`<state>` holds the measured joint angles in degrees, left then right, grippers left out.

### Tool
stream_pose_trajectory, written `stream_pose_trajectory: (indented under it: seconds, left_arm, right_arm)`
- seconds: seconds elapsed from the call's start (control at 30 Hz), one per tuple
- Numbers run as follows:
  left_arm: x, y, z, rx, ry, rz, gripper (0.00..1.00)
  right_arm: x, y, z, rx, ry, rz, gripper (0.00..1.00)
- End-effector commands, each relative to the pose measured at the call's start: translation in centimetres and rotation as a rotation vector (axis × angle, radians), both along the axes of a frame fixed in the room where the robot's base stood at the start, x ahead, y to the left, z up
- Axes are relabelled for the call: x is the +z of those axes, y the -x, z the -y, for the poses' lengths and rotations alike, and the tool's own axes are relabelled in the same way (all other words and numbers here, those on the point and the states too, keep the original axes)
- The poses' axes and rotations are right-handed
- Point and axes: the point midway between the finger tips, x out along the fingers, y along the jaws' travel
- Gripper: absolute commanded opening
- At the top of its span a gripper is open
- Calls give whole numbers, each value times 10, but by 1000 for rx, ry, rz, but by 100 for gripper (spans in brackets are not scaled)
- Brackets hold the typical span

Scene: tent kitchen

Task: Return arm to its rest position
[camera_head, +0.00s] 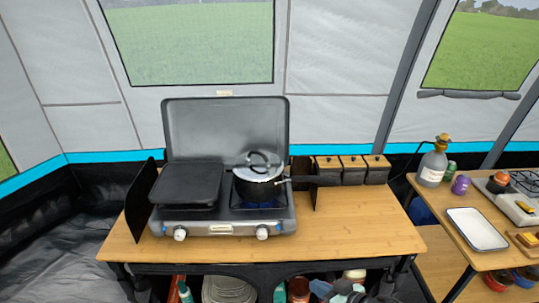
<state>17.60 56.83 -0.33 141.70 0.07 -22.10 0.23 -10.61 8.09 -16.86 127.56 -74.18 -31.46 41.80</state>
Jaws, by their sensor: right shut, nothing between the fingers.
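My right gripper (345,291) appears only as a small grey shape at the bottom edge, below the table's front edge, mostly cut off. It is shut and empty, apart from the stove and the pot. My left gripper is not in view. A dark pot (259,187) with a shiny lid (258,167) sits on the right burner of the camping stove (222,222). The pot's dark handle (322,180) points right.
The stove stands on a wooden table (350,235), whose front right is clear. Wooden-topped canisters (353,170) stand behind. A side table to the right holds a white tray (477,229), a grey bottle (432,165) and another stove (508,200). Several items crowd the shelf below.

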Motion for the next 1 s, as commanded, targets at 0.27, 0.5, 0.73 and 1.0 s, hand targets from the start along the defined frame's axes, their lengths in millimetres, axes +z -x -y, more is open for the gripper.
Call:
stream_pose_trajectory:
  seconds: [0.27,0.5,0.73,1.0]
  left_arm:
    - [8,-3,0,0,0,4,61]
    - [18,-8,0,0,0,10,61]
    - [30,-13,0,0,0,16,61]
    - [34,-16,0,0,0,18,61]
  right_arm:
    - [-86,16,5,-121,-4,-213,0]
    - [-206,84,14,-305,13,-567,0]
    - [-294,209,8,-470,46,-1000,0]
    - [-314,282,-5,-532,61,-1234,0]
